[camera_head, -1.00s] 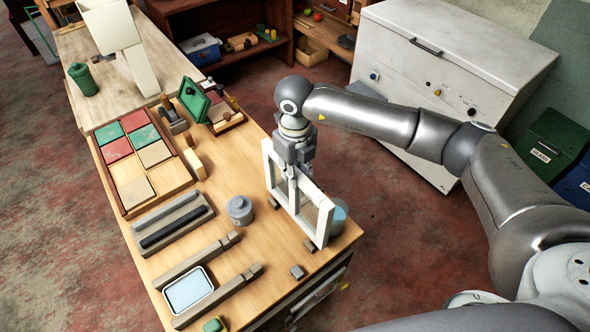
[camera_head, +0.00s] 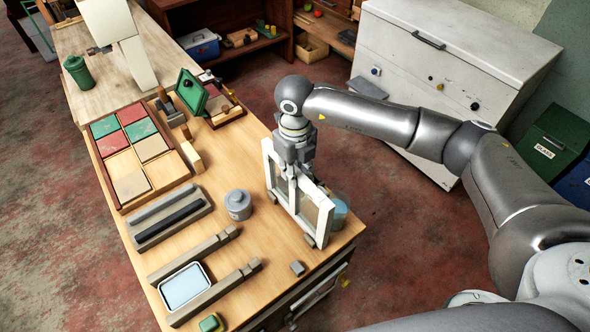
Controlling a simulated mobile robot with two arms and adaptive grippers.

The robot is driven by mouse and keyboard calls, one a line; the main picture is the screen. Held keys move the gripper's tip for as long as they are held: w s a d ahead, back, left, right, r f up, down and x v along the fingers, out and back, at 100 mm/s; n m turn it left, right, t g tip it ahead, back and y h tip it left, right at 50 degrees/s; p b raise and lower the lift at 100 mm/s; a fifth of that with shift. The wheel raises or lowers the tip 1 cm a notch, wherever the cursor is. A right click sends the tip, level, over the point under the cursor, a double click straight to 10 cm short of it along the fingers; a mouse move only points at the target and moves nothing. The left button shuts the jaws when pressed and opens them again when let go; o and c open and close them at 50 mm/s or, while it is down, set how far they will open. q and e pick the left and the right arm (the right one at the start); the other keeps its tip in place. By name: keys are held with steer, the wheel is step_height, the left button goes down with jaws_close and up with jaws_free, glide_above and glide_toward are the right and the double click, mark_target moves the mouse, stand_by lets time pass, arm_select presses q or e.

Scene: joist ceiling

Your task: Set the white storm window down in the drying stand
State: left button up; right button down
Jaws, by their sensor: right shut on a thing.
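The white storm window (camera_head: 326,224) is an upright white frame with panes, near the bench's right edge. My right gripper (camera_head: 292,175) is shut on it from above, at the middle of the frame. The frame hides most of these blocks. My left gripper is not in view.
A grey lidded can (camera_head: 238,204) stands left of the window. A bluish jar (camera_head: 340,211) is partly hidden behind it. Two notched wooden rails flank a pale tray (camera_head: 184,287). A small grey block (camera_head: 297,268) lies in front. A white chest (camera_head: 450,70) stands beyond the bench.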

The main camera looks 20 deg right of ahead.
steer(key=shift+f+b, duration=0.25)
steer(key=shift+b, duration=0.2)
stand_by(0.5)
steer(key=c, duration=1.2)
jaws_free()
steer(key=shift+c, duration=0.2)
steer(key=shift+f, duration=0.1)
step_height(320, 180, up, 12)
